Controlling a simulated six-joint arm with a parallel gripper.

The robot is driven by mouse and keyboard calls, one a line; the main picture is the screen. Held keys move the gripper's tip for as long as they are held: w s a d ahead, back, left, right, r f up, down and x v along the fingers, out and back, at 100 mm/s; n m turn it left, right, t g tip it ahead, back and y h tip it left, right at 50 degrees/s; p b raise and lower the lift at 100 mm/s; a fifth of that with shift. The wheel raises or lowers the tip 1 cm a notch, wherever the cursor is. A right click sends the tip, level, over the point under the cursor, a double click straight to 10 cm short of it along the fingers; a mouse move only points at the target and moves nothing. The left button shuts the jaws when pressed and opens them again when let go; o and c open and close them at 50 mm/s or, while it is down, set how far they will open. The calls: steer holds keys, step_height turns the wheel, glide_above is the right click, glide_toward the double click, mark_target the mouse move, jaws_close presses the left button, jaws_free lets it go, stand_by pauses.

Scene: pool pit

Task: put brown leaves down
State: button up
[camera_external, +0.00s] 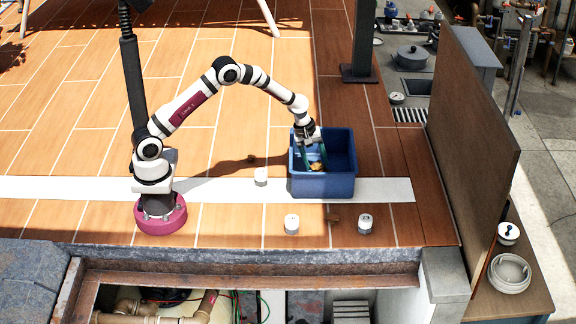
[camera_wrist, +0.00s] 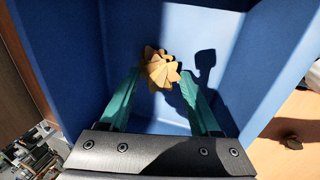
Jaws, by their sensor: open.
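My gripper (camera_wrist: 160,82) is open, with its green fingers reaching down inside a blue bin (camera_external: 323,188). A bunch of brown leaves (camera_wrist: 160,70) shows between and just beyond the fingertips in the wrist view, inside the bin. The leaves also show as a small brown patch (camera_external: 316,167) between the fingers in the external view. I cannot tell whether the leaves touch the bin floor or a finger. The blue bin wall (camera_wrist: 50,40) surrounds them. Another brown leaf (camera_external: 333,217) lies on the deck in front of the bin, and one more (camera_external: 252,158) lies to its left.
White round jars stand on the deck: one (camera_external: 261,177) left of the bin, one (camera_external: 292,224) in front, one (camera_external: 365,224) at front right. A dark post (camera_external: 362,40) stands behind the bin. The pit edge (camera_external: 250,262) runs along the front. Open deck lies at left.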

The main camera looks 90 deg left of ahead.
steer(key=v, duration=1.1)
steer(key=s+d+r+m+g, duration=0.1)
steer(key=s+d+r+m, duration=0.55)
steer(key=d, duration=0.25)
steer(key=s+d+m+g+y, duration=0.1)
steer(key=s+d+m, duration=0.3)
steer(key=s+m, duration=0.4)
steer(key=s+d+r+m+g, duration=0.1)
steer(key=s+d+m, duration=0.3)
steer(key=s+m, duration=0.5)
steer(key=s, duration=0.9)
steer(key=shift+s+d+y, duration=0.15)
steer(key=shift+s+y, duration=0.2)
steer(key=shift+y, duration=0.05)
steer(key=shift+o, duration=0.5)
steer(key=n+h, duration=0.2)
steer(key=n, duration=2.1)
glide_above(251, 156)
steer(key=d, duration=0.1)
step_height(251, 156, down, 5)
steer(key=f, duration=1)
steer(key=a+f, duration=0.1)
steer(key=f, duration=0.5)
steer(key=shift+f, duration=0.15)
jaws_close()
